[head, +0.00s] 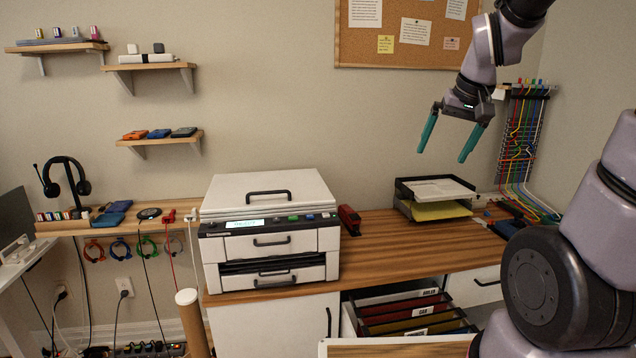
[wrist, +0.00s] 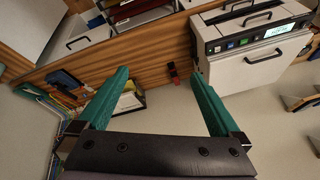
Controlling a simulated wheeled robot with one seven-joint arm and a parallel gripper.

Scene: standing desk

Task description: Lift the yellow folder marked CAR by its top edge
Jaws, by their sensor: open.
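The open drawer (head: 347,318) below the desk top holds several hanging folders with white label tabs. Only the upper parts of the folders show, and the drawer front hides the rest. In the wrist view the folders show small at the top edge, their labels unreadable. My gripper (head: 443,155) is raised high above the back right of the desk, well apart from the folders. Its teal fingers are spread and empty, as the wrist view (wrist: 160,88) also shows.
A printer (head: 270,235) stands left of the drawer on the desk (head: 385,240). A black paper tray (head: 434,199) sits at the back right, beneath my gripper. Coloured cables (head: 520,140) hang on the right wall. The middle of the desk top is clear.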

